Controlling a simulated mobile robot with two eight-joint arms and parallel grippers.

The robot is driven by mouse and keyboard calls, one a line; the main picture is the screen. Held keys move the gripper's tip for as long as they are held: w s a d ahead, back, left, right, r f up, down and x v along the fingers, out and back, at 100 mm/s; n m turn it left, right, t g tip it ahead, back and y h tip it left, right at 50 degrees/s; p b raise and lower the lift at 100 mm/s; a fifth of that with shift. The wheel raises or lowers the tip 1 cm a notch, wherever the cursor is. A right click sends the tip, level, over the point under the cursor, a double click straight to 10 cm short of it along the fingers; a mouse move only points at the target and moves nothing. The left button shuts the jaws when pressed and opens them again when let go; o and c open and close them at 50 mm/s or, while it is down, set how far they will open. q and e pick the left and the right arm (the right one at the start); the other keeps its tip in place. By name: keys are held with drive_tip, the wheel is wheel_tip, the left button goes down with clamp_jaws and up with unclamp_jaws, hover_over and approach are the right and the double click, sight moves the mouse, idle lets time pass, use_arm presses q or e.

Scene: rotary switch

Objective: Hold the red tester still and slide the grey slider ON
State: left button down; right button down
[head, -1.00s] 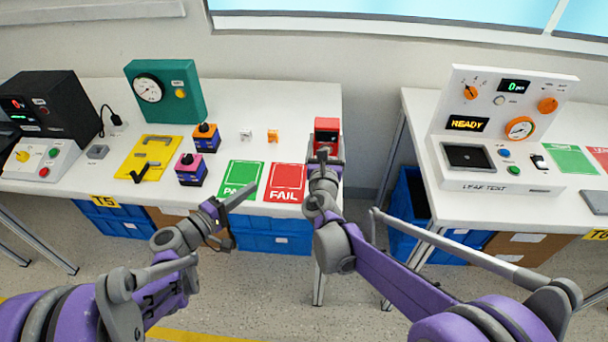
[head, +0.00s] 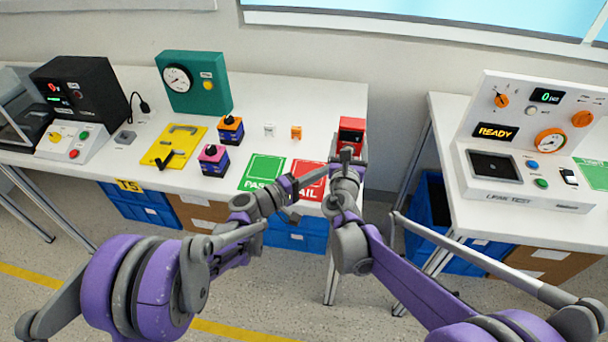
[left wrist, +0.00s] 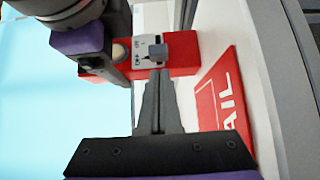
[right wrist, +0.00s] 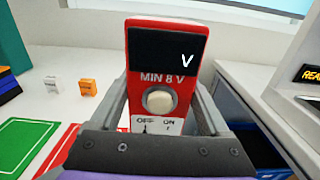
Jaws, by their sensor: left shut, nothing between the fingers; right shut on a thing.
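The red tester (head: 351,130) stands at the right end of the left bench. In the right wrist view it (right wrist: 180,80) shows a dark display with a "V", "MIN 8 V", a cream button and an OFF/ON label. My right gripper (head: 347,158) is shut on it, one finger on each side. The grey slider (left wrist: 158,51) shows in the left wrist view on a pale plate; I cannot tell its setting. My left gripper (left wrist: 158,74) is shut and empty, its tips just short of the slider; I cannot tell whether they touch.
The red FAIL card (head: 309,181) and green PASS card (head: 262,171) lie left of the tester. A white and an orange block (head: 296,132) stand behind them. A gap separates this bench from the leak test bench (head: 520,195) on the right.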

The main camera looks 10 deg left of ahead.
use_arm(q)
drive_tip(key=shift+d, duration=0.6)
drive_tip(key=d, duration=0.3)
drive_tip(key=shift+d, duration=0.25)
drive_tip(key=a, duration=0.5)
drive_tip(key=shift+s+a, duration=0.1)
drive_tip(key=shift+s, duration=0.25)
drive_tip(key=v, duration=0.8)
drive_tip(key=shift+s+a, duration=0.2)
drive_tip(key=shift+s, duration=0.15)
